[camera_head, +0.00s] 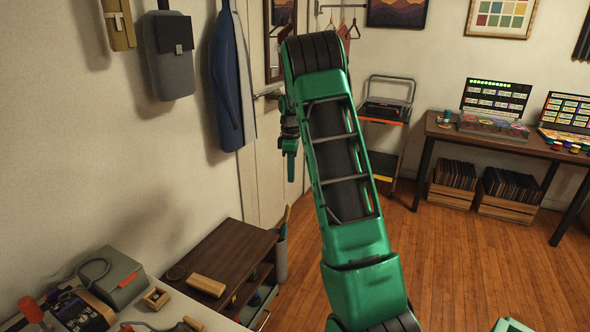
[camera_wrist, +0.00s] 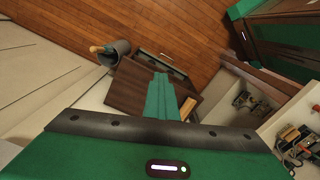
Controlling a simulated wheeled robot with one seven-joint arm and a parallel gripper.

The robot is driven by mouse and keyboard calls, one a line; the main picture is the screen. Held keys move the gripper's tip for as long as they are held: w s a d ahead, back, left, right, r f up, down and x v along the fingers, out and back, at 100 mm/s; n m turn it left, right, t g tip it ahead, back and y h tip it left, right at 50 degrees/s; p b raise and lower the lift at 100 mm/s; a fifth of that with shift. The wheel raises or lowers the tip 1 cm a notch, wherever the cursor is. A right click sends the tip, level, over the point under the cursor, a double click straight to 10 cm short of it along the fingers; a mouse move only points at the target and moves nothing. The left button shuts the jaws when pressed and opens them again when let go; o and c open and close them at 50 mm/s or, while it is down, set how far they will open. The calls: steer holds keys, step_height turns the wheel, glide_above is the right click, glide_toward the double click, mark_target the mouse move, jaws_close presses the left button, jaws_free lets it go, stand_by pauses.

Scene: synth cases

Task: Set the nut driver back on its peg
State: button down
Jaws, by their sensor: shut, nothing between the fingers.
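My gripper (camera_head: 290,163) hangs in front of the door, high above the dark low shelf, with its green fingers together and empty. In the wrist view my gripper (camera_wrist: 161,98) shows its fingers side by side over the dark shelf. My gripper is well apart from the worktop.
The pale worktop (camera_head: 225,322) holds a grey-green case (camera_head: 112,278) and a small wooden box (camera_head: 157,298). A wooden block (camera_head: 206,285) lies on the dark shelf (camera_head: 232,247). A grey bin (camera_head: 281,262) stands beside it.

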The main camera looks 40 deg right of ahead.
steer(key=shift+w+d, duration=0.35)
steer(key=shift+d, duration=0.3)
steer(key=shift+w+d, duration=0.3)
steer(key=shift+d, duration=0.3)
steer(key=shift+w+d, duration=0.35)
steer(key=shift+d, duration=0.3)
steer(key=shift+w+d, duration=0.15)
steer(key=shift+d, duration=0.15)
steer(key=shift+w+d+n, duration=0.25)
steer(key=shift+d+n, duration=0.05)
steer(key=shift+d, duration=0.2)
steer(key=shift+f, duration=2)
stand_by(1.0)
steer(key=shift+r, duration=0.1)
stand_by(0.4)
steer(key=s+a+r+m, duration=0.4)
steer(key=s+a+r, duration=0.3)
steer(key=s, duration=0.3)
steer(key=s+a+r+m, duration=0.5)
steer(key=s+a+r, duration=0.2)
steer(key=s+a, duration=0.15)
steer(key=s+a+f+m, duration=0.1)
steer(key=s+a+m, duration=0.2)
steer(key=s, duration=0.9)
steer(key=s+a+f+m, duration=0.2)
steer(key=s+a, duration=0.6)
steer(key=s, duration=0.5)
steer(key=shift+a+f+m, duration=0.15)
steer(key=shift+a+m, duration=0.05)
steer(key=shift+m, duration=0.7)
